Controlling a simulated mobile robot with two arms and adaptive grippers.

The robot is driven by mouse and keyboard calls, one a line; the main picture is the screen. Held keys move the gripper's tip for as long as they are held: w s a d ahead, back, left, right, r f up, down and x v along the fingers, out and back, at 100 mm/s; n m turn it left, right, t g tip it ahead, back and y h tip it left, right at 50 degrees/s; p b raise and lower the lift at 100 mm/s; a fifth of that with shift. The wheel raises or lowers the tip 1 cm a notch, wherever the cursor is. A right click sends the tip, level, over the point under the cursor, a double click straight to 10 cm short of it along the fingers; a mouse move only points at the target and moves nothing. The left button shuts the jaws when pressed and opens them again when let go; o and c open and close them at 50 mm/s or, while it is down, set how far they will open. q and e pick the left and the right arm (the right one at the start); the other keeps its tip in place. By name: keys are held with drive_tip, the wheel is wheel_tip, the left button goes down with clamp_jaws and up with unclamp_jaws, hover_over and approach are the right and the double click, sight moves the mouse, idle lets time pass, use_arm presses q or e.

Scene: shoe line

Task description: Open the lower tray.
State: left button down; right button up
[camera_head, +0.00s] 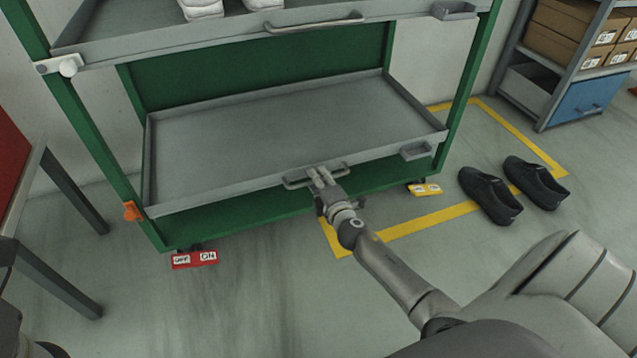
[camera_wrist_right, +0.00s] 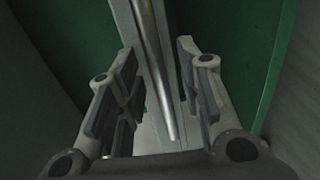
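The lower tray (camera_head: 270,125) is a grey, empty, shallow tray in the green rack. Its front wall appears about level with the front posts. A grey bar handle (camera_head: 298,183) sits at the middle of that front wall. My right gripper (camera_head: 318,174) is at this handle. In the right wrist view, the handle bar (camera_wrist_right: 153,70) runs between the two fingers of my right gripper (camera_wrist_right: 158,95), which stand apart with a gap on each side of it. An orange latch (camera_head: 132,211) is on the left front post. My left gripper is out of view.
The upper tray (camera_head: 160,45) with white shoes is above. A red OFF/ON tag (camera_head: 194,260) and a yellow tag (camera_head: 425,189) are at the rack's foot. Black shoes (camera_head: 490,195) stand on the floor to the right. A table (camera_head: 60,185) is at left. The floor before the rack is clear.

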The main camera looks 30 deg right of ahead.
drive_tip(key=shift+w+d, duration=0.1)
drive_tip(key=shift+w, duration=0.25)
drive_tip(key=shift+c, duration=0.4)
clamp_jaws()
drive_tip(key=shift+f, duration=0.1)
